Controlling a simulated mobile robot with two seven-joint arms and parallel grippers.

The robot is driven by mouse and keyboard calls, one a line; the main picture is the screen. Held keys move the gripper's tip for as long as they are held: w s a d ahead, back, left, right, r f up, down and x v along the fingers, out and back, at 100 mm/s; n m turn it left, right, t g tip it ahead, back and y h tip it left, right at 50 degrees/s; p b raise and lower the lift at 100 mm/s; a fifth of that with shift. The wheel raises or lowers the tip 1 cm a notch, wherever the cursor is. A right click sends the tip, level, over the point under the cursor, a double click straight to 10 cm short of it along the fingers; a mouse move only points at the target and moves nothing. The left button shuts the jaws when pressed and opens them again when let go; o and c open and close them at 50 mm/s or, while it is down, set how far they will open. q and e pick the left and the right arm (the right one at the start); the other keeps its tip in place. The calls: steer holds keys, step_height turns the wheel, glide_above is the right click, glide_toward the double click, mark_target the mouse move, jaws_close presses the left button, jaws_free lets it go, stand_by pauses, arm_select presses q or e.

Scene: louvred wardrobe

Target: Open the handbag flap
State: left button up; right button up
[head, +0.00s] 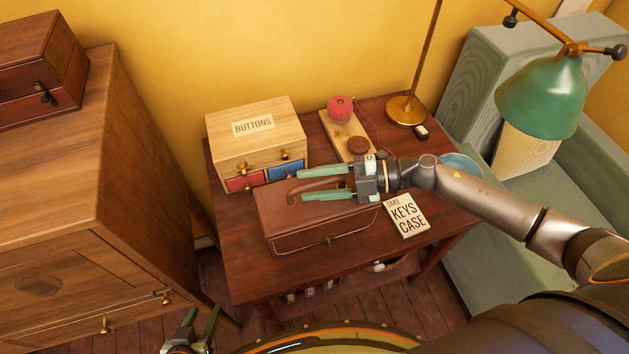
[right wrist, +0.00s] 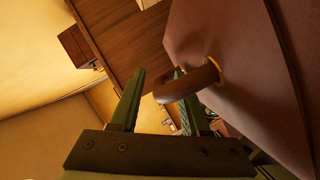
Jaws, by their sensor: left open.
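The brown handbag (head: 285,215) stands on the dark wooden desk. Its flap (head: 300,240) lies down over the front, with a brass-coloured line and a small clasp (head: 327,240) at the front edge. Its curved brown handle (head: 318,182) rises on top and also shows in the right wrist view (right wrist: 188,85). My right gripper (head: 302,184) is open, its green fingers apart over the bag's top at the handle. In the right wrist view the handle's curve overlaps one finger; contact is unclear. My left gripper (head: 202,322) is open and empty, low in front of the desk.
Behind the bag stands a BUTTONS drawer box (head: 255,135). A board with a red ball (head: 340,108) and a green lamp (head: 545,97) are farther back. A KEYS CASE card (head: 407,216) lies right of the bag. A wooden cabinet (head: 75,200) stands left.

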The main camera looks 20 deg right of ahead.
jaws_close()
stand_by(1.2)
